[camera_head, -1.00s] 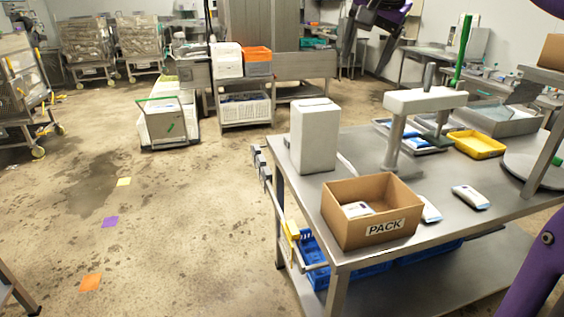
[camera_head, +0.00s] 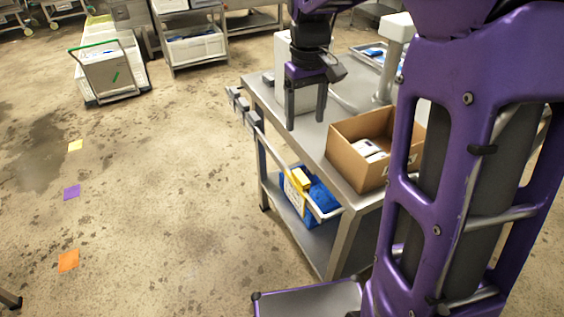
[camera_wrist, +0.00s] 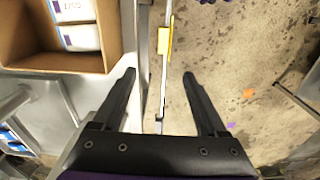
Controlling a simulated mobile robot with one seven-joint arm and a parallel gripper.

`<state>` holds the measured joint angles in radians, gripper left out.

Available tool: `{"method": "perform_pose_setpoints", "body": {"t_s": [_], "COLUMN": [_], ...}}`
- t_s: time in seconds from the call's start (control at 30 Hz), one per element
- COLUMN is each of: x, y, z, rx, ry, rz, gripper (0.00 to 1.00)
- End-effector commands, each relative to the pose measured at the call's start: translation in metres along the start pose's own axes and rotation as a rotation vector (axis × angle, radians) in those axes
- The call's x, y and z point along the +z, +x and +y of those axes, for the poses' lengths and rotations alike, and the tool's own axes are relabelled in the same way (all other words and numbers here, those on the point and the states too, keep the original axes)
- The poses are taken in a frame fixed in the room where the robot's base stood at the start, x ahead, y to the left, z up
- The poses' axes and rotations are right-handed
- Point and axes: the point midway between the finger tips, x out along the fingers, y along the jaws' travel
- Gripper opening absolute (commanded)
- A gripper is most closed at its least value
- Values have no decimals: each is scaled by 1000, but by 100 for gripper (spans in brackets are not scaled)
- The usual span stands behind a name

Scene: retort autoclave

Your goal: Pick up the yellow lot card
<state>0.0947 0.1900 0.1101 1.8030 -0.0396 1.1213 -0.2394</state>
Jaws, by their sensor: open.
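A yellow card-like piece (camera_head: 301,179) hangs at the rail along the near left side of the steel table. It also shows in the wrist view (camera_wrist: 164,41), beyond my fingertips and roughly between their lines. My gripper (camera_head: 305,112) is open and empty, pointing down above the table's left edge. In the wrist view its two fingers (camera_wrist: 159,75) stand wide apart, with the rail running between them below. A flat yellow square (camera_head: 75,145) also lies on the floor at the left. I cannot tell from marking which yellow piece is the lot card.
An open cardboard box (camera_head: 350,160) with white packs stands on the table (camera_head: 312,135) right of my gripper. A blue crate (camera_head: 318,195) sits on the shelf below. Purple (camera_head: 72,192) and orange (camera_head: 69,260) squares lie on the open floor left.

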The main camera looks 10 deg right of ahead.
Motion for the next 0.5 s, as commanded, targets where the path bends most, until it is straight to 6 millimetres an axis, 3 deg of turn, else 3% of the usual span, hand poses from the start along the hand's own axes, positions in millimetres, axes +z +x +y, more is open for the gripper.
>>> {"method": "perform_pose_setpoints", "body": {"t_s": [0.27, 0.5], "x": [8, 10], "y": [28, 80], "z": [-3, -5], "rx": [-25, -25], "ry": [-48, -47], "rz": [-28, -29], "gripper": [75, 75]}}
